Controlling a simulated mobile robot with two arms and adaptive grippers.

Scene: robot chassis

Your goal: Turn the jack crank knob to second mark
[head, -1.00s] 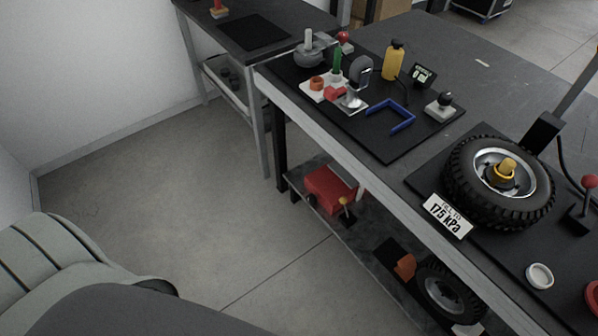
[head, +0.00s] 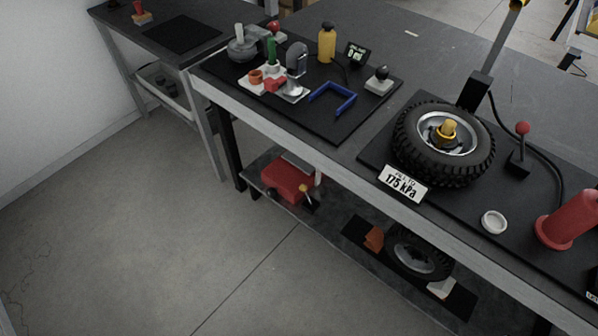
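No part is clearly recognisable as the jack crank knob, and no marks can be read. On the lower shelf, a red block-like body (head: 286,181) sits beside a small yellow-tipped knob or lever (head: 304,188); whether this is the jack is too small to tell. On the tabletop, a red ball-topped lever (head: 522,129) stands right of the tire (head: 405,150). A black-knobbed control on a pale base (head: 380,81) stands on the far mat. Neither of my grippers is in view.
The workbench (head: 345,165) runs diagonally to the lower right. A "175 kPa" sign (head: 403,184), a white ring (head: 494,222) and a red cylinder (head: 569,220) are near its front. Another wheel (head: 418,255) lies below. Floor (head: 150,230) at left is open.

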